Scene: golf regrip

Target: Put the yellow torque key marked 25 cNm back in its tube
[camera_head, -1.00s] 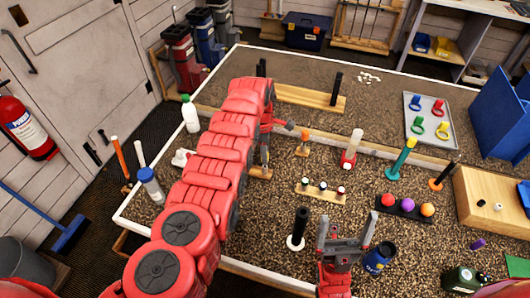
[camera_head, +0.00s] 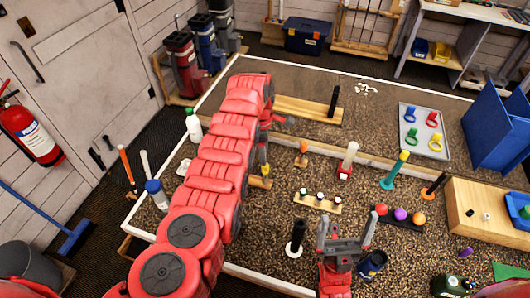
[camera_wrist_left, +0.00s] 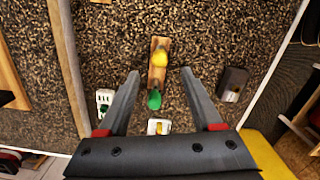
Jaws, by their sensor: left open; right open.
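In the left wrist view a yellow knob-like piece (camera_wrist_left: 160,58), possibly the yellow key, stands on a narrow wooden block (camera_wrist_left: 157,78). A green round piece (camera_wrist_left: 154,100) is at the block's near end. The 25 cNm marking is not readable, and I cannot tell which part is the tube. My left gripper (camera_wrist_left: 152,77) is open and empty, its fingers apart above and either side of the block. In the head view the wooden block (camera_head: 260,183) shows partly behind my left arm. My right gripper (camera_head: 346,228) is open and empty at the front.
A grey tray (camera_head: 445,128) at the right holds ring-topped pieces in several colours, including a yellow one (camera_head: 435,146). In the wrist view a dark box (camera_wrist_left: 232,85) and a white socket-like piece (camera_wrist_left: 105,100) flank the block.

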